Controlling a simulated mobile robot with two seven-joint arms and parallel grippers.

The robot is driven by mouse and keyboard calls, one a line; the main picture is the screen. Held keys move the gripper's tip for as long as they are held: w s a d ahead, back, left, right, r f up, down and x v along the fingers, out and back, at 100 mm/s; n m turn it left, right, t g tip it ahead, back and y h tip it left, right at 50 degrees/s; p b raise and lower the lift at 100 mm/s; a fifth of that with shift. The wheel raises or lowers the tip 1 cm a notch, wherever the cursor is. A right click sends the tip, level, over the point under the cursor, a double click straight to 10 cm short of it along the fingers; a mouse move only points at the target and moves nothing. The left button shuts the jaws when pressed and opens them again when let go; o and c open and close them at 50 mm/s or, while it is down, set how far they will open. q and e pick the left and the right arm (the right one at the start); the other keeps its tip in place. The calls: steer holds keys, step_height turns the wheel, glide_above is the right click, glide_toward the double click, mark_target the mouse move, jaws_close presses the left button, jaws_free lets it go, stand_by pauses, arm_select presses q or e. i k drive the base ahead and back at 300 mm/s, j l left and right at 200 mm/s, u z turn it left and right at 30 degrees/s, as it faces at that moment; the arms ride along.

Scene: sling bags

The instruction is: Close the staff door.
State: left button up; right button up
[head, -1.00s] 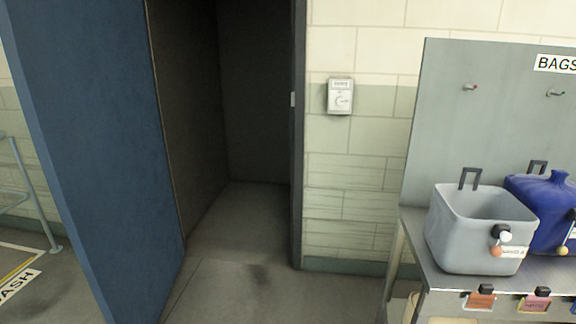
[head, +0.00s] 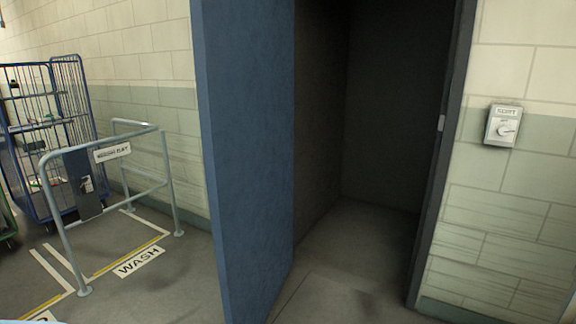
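The staff door (head: 245,150) is a tall blue panel in the middle of the head view. It stands open, swung out from the left side of a dark doorway (head: 385,120). The doorway's dark frame (head: 446,150) runs down its right side, with a small pale plate (head: 441,123) on it. The room behind is dim and looks empty. Neither of my grippers shows in this view. No handle is visible on the part of the door I see.
The floor before the doorway (head: 335,300) is clear.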

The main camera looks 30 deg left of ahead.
mark_target(244, 49)
steer(key=j, duration=0.6)
steer(key=i+j, duration=0.15)
steer(key=j, duration=1.1)
steer(key=i+j, duration=0.15)
steer(key=j, duration=0.2)
steer(key=i+j, duration=0.1)
steer(key=j, duration=0.3)
steer(key=i+j, duration=0.15)
steer(key=j, duration=0.2)
steer(key=i+j, duration=0.1)
steer(key=j, duration=0.3)
steer(key=i+j, duration=0.15)
steer(key=j, duration=0.2)
steer(key=i+j+u, duration=0.1)
steer(key=j, duration=0.3)
